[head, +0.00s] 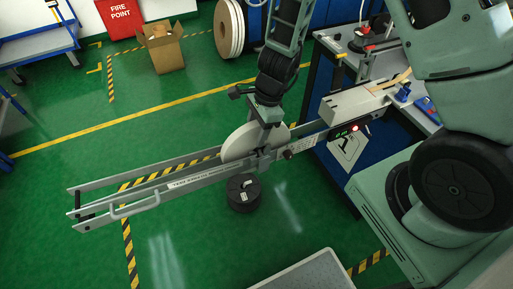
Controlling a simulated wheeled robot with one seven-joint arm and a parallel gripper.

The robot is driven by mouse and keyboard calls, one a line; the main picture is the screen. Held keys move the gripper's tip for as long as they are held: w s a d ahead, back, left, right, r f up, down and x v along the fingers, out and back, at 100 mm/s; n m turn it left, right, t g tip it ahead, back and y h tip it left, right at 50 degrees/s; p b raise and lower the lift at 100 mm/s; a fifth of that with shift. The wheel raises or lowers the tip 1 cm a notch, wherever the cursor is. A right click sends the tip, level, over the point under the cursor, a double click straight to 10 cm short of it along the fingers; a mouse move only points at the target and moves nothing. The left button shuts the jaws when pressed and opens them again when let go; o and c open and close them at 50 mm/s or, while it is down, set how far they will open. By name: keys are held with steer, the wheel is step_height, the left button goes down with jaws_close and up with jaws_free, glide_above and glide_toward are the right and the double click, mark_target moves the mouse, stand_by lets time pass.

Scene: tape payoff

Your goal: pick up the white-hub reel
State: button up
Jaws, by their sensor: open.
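A pale cream reel (238,142) stands on edge between the two long rails of the payoff frame (190,176). My gripper (264,143) reaches down from above at the right part of this reel. Its jaws are open and partly hidden, so I cannot tell whether they touch the reel or straddle it. A small black round item (243,194) with a white patch in its middle is below the frame, apart from my gripper. The hub of the cream reel is not clearly visible, so I cannot tell which of the two is the white-hub reel.
A bench (372,50) with tools and a box with a red light (354,128) adjoin the frame's right end. A large reel (229,28), an open carton (163,46) and a blue trolley (36,38) stand behind. The green floor (65,125) at left is clear.

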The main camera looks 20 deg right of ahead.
steer(key=shift+a+f, duration=0.25)
steer(key=shift+f, duration=0.45)
jaws_close()
steer(key=shift+r, duration=0.1)
step_height(320, 180, up, 18)
steer(key=p, duration=0.4)
